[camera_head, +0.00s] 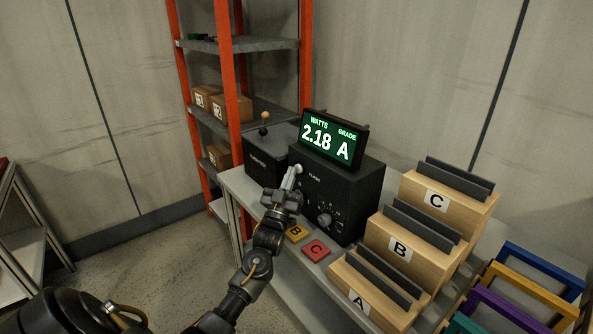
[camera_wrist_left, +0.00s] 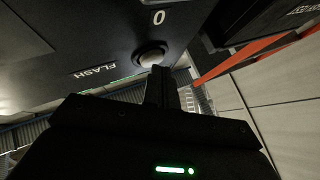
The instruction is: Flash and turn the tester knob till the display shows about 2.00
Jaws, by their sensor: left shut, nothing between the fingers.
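The tester (camera_head: 345,188) is a black box on the bench with a display (camera_head: 333,139) on top reading "WATTS 2.18" and "GRADE A". Its front has a dial knob (camera_head: 325,220) with markings around it, and a round pale flash button (camera_head: 298,169) at the upper left. My left gripper (camera_head: 290,178) is shut and empty, its tips at or very near the button; I cannot tell whether they touch. In the left wrist view the button (camera_wrist_left: 151,56) sits just beyond the fingertips, near the "FLASH" lettering. My right gripper is not in view.
A second black box (camera_head: 264,158) with a ball-topped lever stands left of the tester. Yellow B (camera_head: 296,233) and red C (camera_head: 316,250) tiles lie in front. An orange shelf (camera_head: 233,80) is behind.

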